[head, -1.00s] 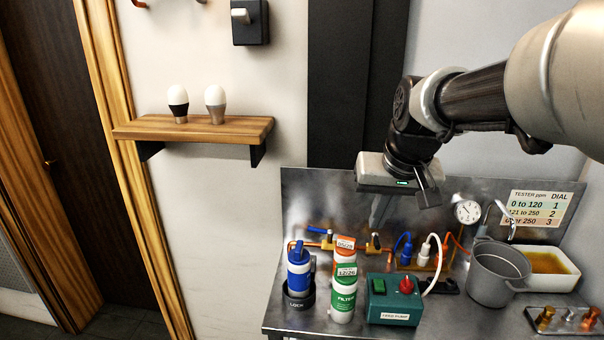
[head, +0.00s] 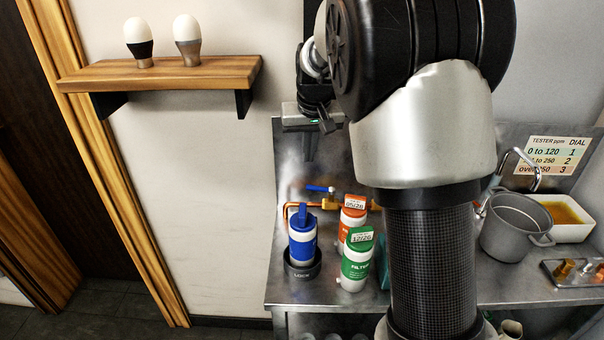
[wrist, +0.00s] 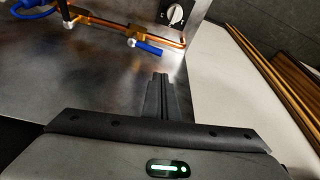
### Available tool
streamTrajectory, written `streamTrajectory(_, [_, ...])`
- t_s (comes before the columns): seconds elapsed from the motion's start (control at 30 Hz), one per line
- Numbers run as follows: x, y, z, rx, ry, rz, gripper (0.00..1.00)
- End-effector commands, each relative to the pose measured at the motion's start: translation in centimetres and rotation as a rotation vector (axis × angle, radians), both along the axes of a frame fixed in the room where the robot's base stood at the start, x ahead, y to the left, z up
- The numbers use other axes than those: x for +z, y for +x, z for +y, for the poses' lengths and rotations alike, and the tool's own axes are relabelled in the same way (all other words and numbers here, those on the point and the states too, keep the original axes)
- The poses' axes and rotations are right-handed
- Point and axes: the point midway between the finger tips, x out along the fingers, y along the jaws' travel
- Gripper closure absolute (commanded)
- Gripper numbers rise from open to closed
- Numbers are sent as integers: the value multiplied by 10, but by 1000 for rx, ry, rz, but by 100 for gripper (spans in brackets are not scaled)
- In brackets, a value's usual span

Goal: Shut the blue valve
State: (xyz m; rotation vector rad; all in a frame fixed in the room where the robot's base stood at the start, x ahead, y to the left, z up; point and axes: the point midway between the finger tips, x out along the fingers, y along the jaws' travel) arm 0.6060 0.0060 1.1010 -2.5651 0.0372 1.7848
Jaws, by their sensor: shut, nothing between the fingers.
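The blue valve (head: 320,188) is a small blue lever on the copper pipe at the back left of the bench. In the wrist view its blue lever (wrist: 147,46) sticks out at an angle to the copper pipe, close to the pipe's bent end. My gripper (head: 308,158) is shut and empty. It points down, above and a little behind or to the left of the valve, apart from it. In the wrist view the closed fingertips (wrist: 160,78) show below the lever, with a gap. The head view does not show the exact height gap.
A grey pot (head: 508,225) stands at right. My arm hides the bench's middle.

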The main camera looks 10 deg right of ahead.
Motion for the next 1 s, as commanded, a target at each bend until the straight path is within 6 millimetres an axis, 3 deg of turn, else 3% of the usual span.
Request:
streamTrajectory(0.27, [-10, 3, 0, 0, 0, 3, 100])
streamTrajectory(0.7, [-79, 28, -1, -1, 0, 3, 100])
streamTrajectory(1.0, [-94, 34, -1, 0, 0, 0, 100])
